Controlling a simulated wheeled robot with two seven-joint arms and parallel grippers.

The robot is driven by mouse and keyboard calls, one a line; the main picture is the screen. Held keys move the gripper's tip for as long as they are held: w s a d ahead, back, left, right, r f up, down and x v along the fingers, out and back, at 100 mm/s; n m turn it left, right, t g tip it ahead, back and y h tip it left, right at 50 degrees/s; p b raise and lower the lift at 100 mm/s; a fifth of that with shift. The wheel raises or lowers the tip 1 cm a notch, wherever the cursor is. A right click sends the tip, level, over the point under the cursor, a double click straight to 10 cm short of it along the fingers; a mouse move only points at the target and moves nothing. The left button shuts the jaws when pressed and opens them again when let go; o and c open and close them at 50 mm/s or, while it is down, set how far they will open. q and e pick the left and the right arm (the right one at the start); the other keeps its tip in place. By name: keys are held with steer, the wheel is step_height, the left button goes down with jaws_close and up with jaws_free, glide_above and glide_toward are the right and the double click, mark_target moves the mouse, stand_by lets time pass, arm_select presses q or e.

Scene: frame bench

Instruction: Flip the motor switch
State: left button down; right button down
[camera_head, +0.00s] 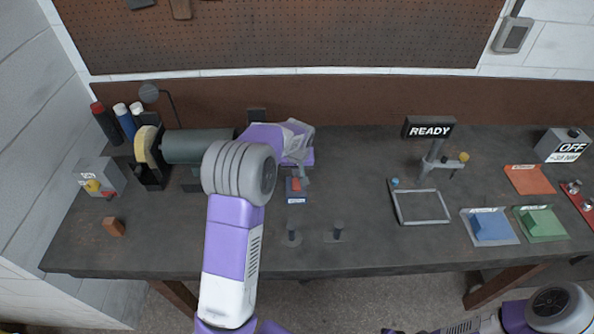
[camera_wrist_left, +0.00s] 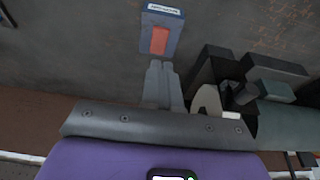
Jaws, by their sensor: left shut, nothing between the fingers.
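A small dark blue box with a red rocker, which looks like the motor switch (camera_head: 297,197), lies on the bench in front of the grinder's motor. It also shows in the left wrist view (camera_wrist_left: 160,18), where its label is too small to read. My left gripper (camera_head: 304,180) is shut and empty, with its fingertips at the rear end of the box. In the left wrist view the fingertips (camera_wrist_left: 159,65) sit just short of the red rocker. I cannot tell whether they touch it. My right gripper is not in view; only part of that arm shows at the lower right.
The grinder (camera_head: 185,147) stands left of the gripper. A grey box with yellow and red buttons (camera_head: 97,180) is at far left. A READY sign (camera_head: 429,128), wire frame (camera_head: 421,222) and OFF box (camera_head: 562,146) are to the right.

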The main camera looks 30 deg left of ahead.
arm_select(q)
steer(key=p, duration=0.1)
glide_toward(297, 190)
steer(key=x, duration=0.5)
steer(key=shift+w+a+f, duration=0.15)
steer(key=shift+w+a, duration=0.1)
steer(key=shift+w, duration=0.05)
steer(key=shift+f, duration=0.55)
steer(key=shift+s+d+f+b, duration=0.1)
steer(key=shift+s+f+b, duration=0.05)
steer(key=shift+f+b, duration=0.6)
steer(key=shift+r, duration=0.3)
steer(key=shift+r, duration=0.1)
steer(key=shift+r+p, duration=0.4)
steer(key=shift+r, duration=0.3)
steer(key=shift+r, duration=0.1)
